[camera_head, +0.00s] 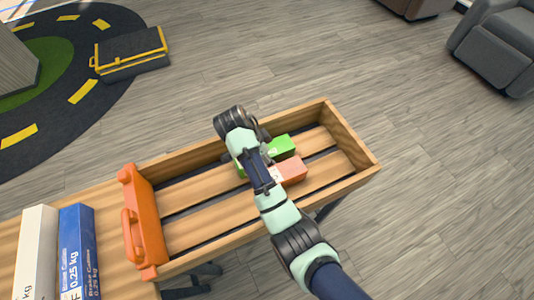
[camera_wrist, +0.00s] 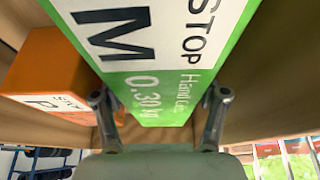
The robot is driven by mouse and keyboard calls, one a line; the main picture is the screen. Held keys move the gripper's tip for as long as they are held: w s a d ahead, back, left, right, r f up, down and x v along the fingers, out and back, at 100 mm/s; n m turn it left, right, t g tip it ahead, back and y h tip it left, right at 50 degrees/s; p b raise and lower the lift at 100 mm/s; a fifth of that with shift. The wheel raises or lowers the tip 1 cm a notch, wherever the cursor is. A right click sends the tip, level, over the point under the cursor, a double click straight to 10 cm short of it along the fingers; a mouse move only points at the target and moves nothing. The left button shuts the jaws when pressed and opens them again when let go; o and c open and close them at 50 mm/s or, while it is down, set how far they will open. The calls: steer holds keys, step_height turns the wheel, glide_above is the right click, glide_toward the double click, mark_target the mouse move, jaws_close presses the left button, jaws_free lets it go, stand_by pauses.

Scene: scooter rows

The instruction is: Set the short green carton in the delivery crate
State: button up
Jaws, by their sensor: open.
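The green carton (camera_head: 281,147) lies in the slatted wooden crate (camera_head: 352,150), partly hidden by my arm in the head view. In the wrist view the green carton (camera_wrist: 170,62) fills the upper middle, its label reading "STOP", "M" and "0.30 kg". My gripper (camera_wrist: 160,95) is open, one finger on each side of the carton's near end. Whether the fingers touch it I cannot tell. An orange-red carton (camera_head: 293,170) lies beside the green one; it also shows at the left in the wrist view (camera_wrist: 45,75), close to the left finger.
An orange divider with a handle (camera_head: 146,215) closes the crate's left end. Beyond it stand a white box (camera_head: 37,250) and a blue box (camera_head: 77,240). The crate's slatted floor left of the cartons is bare. A black and yellow case (camera_head: 130,52) and grey armchairs (camera_head: 500,45) are farther off.

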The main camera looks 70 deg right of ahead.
steer(key=p+v, duration=1)
steer(key=v, duration=0.1)
steer(key=shift+d+r, duration=0.15)
steer(key=shift+r, duration=0.05)
steer(key=shift+w+a+r+p, duration=0.25)
steer(key=shift+r+p, duration=0.05)
steer(key=shift+p, duration=0.05)
steer(key=shift+f, duration=0.1)
steer(key=w+a+r+n+t+h, duration=0.1)
steer(key=w+a+r+n+t, duration=0.1)
steer(key=w+a+n+t, duration=0.5)
steer(key=s+a+r+n+t+y, duration=0.1)
steer(key=a+r+n+t, duration=0.2)
steer(key=a, duration=0.6)
steer(key=s+a+r+n+t+y, duration=0.1)
steer(key=a+r+n+t+y, duration=0.1)
steer(key=a+r+n, duration=0.5)
steer(key=s+a+r+n+t+y, duration=0.1)
steer(key=a+r+n+t, duration=0.2)
steer(key=a+r+n, duration=0.3)
steer(key=a+n, duration=0.3)
steer(key=a, duration=0.2)
steer(key=shift+t, duration=0.3)
